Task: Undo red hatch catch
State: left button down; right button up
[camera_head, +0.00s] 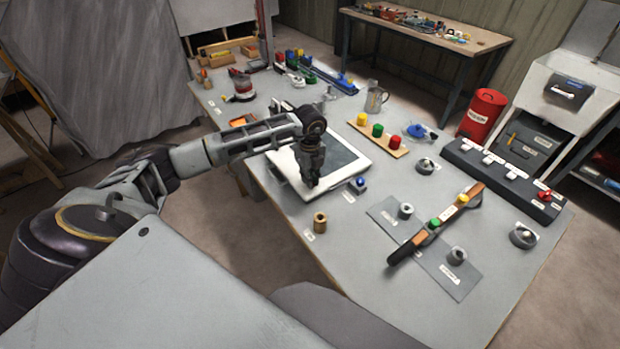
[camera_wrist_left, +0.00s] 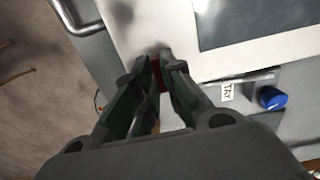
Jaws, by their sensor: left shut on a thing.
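The hatch is a white-framed panel (camera_head: 284,164) with a grey middle, lying on the grey bench; its white corner (camera_wrist_left: 125,22) fills the top of the left wrist view. My left gripper (camera_head: 311,182) points down at the near edge of this frame. In the left wrist view its fingertips (camera_wrist_left: 160,58) are close together at the frame's corner. A small dark red piece, seemingly the red catch (camera_wrist_left: 160,78), shows between the fingers, and the gripper is shut on it. The fingers hide most of the catch, so its position cannot be told. My right gripper is not in view.
A blue knob (camera_head: 360,183) sits beside the frame, right of the gripper, with a small label near it. A brass cylinder (camera_head: 320,222) stands on the bench nearer me. A board with coloured buttons (camera_head: 378,134) lies beyond the hatch.

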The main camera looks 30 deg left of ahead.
pick_arm(q)
jog(key=c, duration=1.5)
grip_release()
jog(key=shift+r, duration=6.05)
jog(key=shift+f, duration=0.1)
